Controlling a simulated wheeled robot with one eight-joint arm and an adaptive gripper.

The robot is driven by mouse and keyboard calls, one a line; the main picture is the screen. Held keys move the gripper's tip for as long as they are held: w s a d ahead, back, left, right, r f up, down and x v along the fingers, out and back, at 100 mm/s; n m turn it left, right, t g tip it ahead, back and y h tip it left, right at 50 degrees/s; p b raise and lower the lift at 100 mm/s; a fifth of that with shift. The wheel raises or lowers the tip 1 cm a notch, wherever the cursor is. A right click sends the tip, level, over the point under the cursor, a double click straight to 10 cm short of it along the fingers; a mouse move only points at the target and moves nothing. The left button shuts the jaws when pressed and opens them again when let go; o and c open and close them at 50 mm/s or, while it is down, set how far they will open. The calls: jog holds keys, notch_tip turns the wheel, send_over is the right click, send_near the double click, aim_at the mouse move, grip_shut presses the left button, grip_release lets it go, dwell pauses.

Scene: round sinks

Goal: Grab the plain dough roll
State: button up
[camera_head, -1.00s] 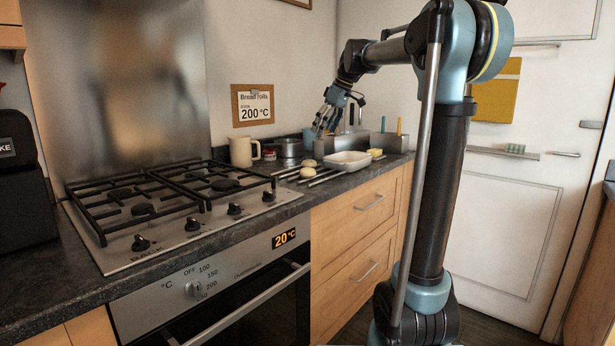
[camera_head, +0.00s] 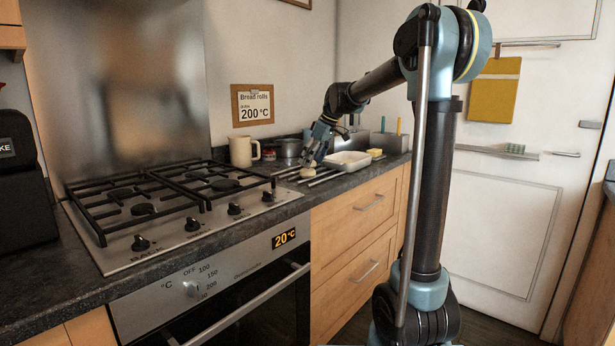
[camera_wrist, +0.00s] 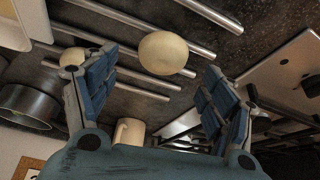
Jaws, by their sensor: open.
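A pale, smooth, round dough roll (camera_wrist: 163,53) lies on the metal bars, beyond and between my open fingers in the wrist view. It looks plain, with no marks that I can make out. In the head view a roll (camera_head: 308,172) shows just below my fingertips. A second pale roll (camera_wrist: 72,57) is partly covered by the left finger in the wrist view; I cannot tell its surface. My gripper (camera_head: 310,161) points down over the bars, its fingers (camera_wrist: 158,68) spread wide and empty.
The metal bars (camera_head: 325,177) lie on the dark counter. A white dish (camera_head: 348,159) stands close on the right, with a yellow sponge-like block (camera_head: 375,153) beside it. A cream mug (camera_head: 241,151) and a pot (camera_head: 288,148) stand left and behind. The hob (camera_head: 185,217) is at left.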

aim_at(307, 172)
jog(key=shift+x, duration=1.95)
jog(key=shift+s, duration=0.1)
jog(key=shift+c, duration=0.3)
jog(key=c, duration=1.1)
jog(key=shift+o, duration=0.2)
